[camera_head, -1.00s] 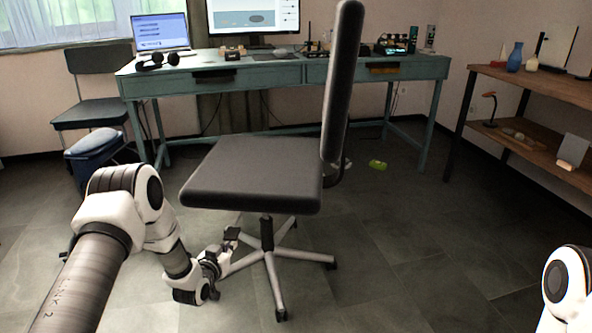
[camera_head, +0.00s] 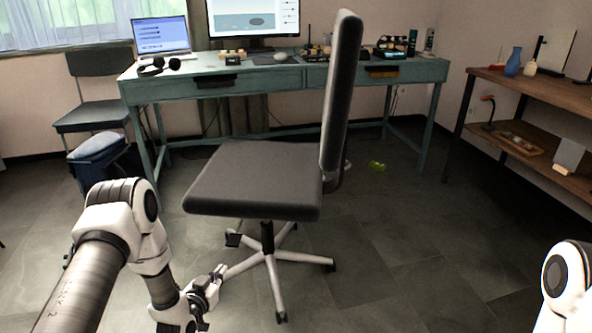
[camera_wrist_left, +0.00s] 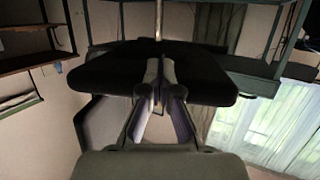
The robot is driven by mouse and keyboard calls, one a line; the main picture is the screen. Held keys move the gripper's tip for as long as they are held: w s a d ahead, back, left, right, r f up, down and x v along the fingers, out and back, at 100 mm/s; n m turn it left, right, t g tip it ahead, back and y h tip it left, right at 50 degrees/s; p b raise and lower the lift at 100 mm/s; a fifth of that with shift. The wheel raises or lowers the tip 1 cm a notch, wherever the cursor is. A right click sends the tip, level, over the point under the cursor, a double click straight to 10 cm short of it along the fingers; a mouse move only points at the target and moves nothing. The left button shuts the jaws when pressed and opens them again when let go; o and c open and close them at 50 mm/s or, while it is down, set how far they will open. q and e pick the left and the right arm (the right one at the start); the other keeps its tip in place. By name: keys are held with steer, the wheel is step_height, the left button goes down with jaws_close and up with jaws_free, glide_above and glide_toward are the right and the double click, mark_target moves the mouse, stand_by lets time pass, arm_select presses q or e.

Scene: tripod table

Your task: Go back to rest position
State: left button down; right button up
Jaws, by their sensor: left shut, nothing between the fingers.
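My left gripper (camera_head: 219,273) is low over the floor at the lower middle-left of the head view. It is shut and empty, its tips close to the end of one leg of the chair's base. In the left wrist view, the shut fingers (camera_wrist_left: 160,68) point toward the dark office chair, whose underside or seat (camera_wrist_left: 210,75) lies beyond them. My right gripper is out of the frames; only a part of my right arm shows at the lower right of the head view.
The grey office chair (camera_head: 255,180) stands in the middle, on a light star base (camera_head: 270,258). Behind it is a teal desk (camera_head: 300,75) with a laptop (camera_head: 160,36) and monitor. A blue bin or bag (camera_head: 97,152) is at left, wooden shelves (camera_head: 545,95) at right. Floor at right is clear.

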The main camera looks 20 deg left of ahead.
arm_select(q)
steer(key=shift+s, duration=0.8)
steer(key=shift+d, duration=0.1)
steer(key=s+d+f+m+g+h, duration=0.1)
steer(key=s+d+f+g, duration=0.25)
steer(key=d, duration=0.25)
steer(key=s+d+f+m+g+h, duration=0.1)
steer(key=s+d+f+g, duration=0.1)
steer(key=s+d, duration=0.4)
steer(key=s+d+f+n+g+y, duration=0.1)
steer(key=s+g, duration=0.4)
steer(key=s, duration=0.6)
steer(key=s+d+f+n+g, duration=0.15)
steer(key=s+g, duration=0.35)
steer(key=s, duration=0.6)
step_height(320, 180, up, 33)
steer(key=p, duration=3.3)
steer(key=shift+a+m+p, duration=0.35)
steer(key=shift+a+p, duration=0.05)
